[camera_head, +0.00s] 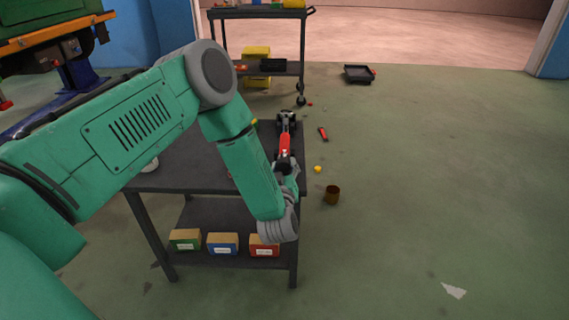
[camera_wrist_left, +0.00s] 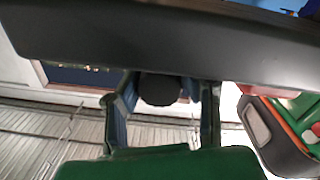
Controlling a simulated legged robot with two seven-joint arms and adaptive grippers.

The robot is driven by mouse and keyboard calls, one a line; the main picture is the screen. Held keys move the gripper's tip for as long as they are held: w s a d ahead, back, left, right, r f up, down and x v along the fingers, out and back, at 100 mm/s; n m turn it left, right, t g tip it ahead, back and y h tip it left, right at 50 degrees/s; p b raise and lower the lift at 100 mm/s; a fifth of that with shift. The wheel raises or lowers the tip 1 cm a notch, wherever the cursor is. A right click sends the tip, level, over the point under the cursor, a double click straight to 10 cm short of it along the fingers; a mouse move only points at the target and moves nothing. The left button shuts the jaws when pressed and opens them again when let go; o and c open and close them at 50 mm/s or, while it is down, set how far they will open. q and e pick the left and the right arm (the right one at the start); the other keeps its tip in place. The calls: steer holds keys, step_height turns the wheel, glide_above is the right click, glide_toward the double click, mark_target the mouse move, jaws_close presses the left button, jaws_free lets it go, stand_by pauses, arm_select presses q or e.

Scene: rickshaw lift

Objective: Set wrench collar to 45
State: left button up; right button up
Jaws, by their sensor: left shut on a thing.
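A red and black tool (camera_head: 284,145) lies along the right side of the dark table; I cannot tell for sure that it is the wrench, and no collar marking is legible. My left gripper (camera_head: 290,172) is at its near end, partly hidden by my own forearm. In the left wrist view the two fingers of my left gripper (camera_wrist_left: 162,100) stand on either side of a dark round piece (camera_wrist_left: 160,88), shut on it. A wide dark grey bar (camera_wrist_left: 150,45) crosses above the fingers. My right gripper is not in view.
The dark table (camera_head: 190,180) has a lower shelf with several small labelled boxes (camera_head: 222,244). A brown cup (camera_head: 332,195), a yellow piece (camera_head: 318,169) and a red item (camera_head: 323,133) lie on the floor to the right. A cart (camera_head: 260,14) stands behind. The right floor is mostly clear.

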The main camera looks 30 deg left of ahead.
arm_select(q)
steer(key=m+p, duration=0.3)
steer(key=m, duration=0.1)
steer(key=shift+r, duration=0.1)
steer(key=m+p, duration=0.2)
steer(key=shift+m, duration=0.4)
steer(key=shift+s+m+g+p, duration=0.1)
steer(key=shift+m+g+p, duration=0.3)
steer(key=shift+m, duration=1.1)
steer(key=shift+f, duration=0.2)
steer(key=o, duration=1.2)
steer(key=shift+c, duration=0.2)
steer(key=v, duration=1.2)
steer(key=shift+f, duration=0.2)
